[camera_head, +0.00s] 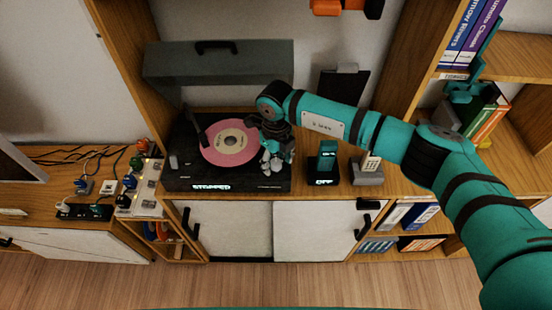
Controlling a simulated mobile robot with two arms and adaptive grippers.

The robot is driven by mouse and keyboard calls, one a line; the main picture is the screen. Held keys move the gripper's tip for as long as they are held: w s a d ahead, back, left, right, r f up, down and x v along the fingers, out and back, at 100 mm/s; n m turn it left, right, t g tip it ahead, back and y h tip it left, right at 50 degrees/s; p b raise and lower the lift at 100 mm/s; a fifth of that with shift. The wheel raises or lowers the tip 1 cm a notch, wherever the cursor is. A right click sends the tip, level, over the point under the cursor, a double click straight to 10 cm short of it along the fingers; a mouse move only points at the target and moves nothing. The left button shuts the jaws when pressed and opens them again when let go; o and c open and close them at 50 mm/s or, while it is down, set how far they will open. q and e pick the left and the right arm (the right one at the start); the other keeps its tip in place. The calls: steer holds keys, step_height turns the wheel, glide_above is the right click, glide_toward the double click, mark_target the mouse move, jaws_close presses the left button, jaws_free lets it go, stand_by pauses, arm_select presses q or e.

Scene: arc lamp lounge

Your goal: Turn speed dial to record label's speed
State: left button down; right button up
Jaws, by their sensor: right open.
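A black record player (222,184) stands on the wooden cabinet, with its front reading "STOPPED". Its grey lid (190,65) is raised behind it. A pink record (228,155) with a pale label lies on the platter; the label's print is too small to read. My right gripper (270,165) is open over the right side of the player, beside the record. The speed dial cannot be made out; that part of the player is largely covered by my gripper. My left gripper is not in view.
Right of the player stand a small device (323,163) reading "OFF" and a grey cradle with a handset (370,165). On the left are plugs, cables and a power strip (85,211). Books (470,35) fill shelves at right. White cabinet doors (236,229) are below.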

jaws_close()
